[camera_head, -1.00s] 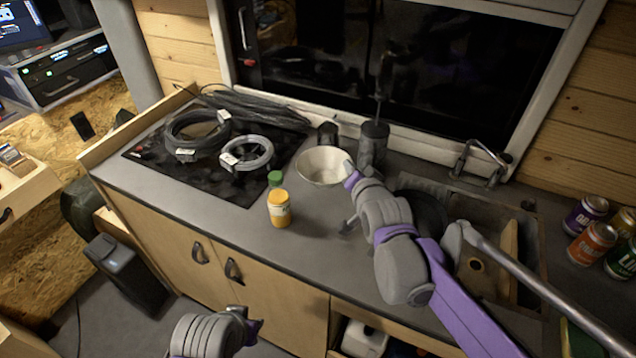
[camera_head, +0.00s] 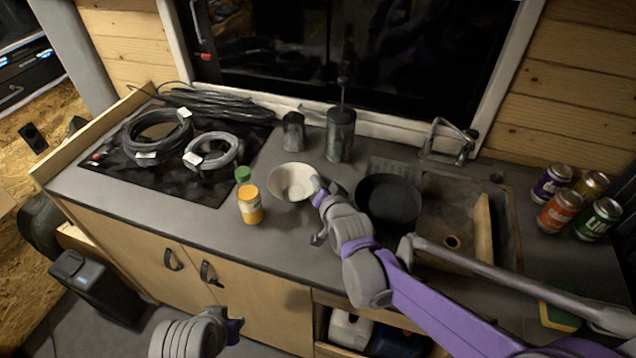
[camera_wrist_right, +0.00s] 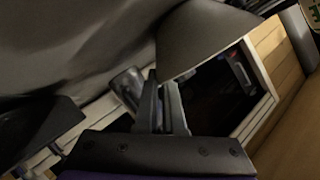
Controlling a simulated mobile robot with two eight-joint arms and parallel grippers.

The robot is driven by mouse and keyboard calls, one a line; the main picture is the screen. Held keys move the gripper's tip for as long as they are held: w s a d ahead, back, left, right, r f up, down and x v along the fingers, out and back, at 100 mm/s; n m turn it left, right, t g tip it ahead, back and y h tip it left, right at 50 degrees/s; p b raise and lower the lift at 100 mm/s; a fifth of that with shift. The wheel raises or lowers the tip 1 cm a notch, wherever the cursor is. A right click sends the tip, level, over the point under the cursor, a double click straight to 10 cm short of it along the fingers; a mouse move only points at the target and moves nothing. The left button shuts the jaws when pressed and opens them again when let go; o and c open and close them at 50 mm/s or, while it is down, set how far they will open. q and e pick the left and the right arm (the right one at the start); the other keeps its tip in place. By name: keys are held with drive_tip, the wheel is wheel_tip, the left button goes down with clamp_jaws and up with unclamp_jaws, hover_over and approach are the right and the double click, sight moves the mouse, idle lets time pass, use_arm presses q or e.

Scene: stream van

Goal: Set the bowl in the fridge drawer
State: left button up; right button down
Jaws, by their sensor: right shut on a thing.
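The white bowl (camera_head: 288,180) is over the grey counter, right of the yellow-labelled jar. My right gripper (camera_head: 318,190) is shut on the bowl's right rim. I cannot tell whether the bowl touches the counter. In the right wrist view the gripper fingers (camera_wrist_right: 165,105) reach up to a grey curved surface (camera_wrist_right: 205,40), which seems to be the bowl. My left gripper (camera_head: 235,328) is low in the head view, in front of the cabinet, away from the bowl; its jaw opening is not clear. No drawer I can surely call the fridge drawer shows.
The yellow jar (camera_head: 250,205) and a green-capped bottle (camera_head: 243,174) stand just left of the bowl. A dark pan (camera_head: 390,203) is to its right by the sink (camera_head: 455,215). Canisters (camera_head: 340,135) stand behind. An open compartment with jugs (camera_head: 350,328) is below the counter.

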drive_tip(key=shift+f, duration=0.15)
drive_tip(key=c, duration=1)
unclamp_jaws()
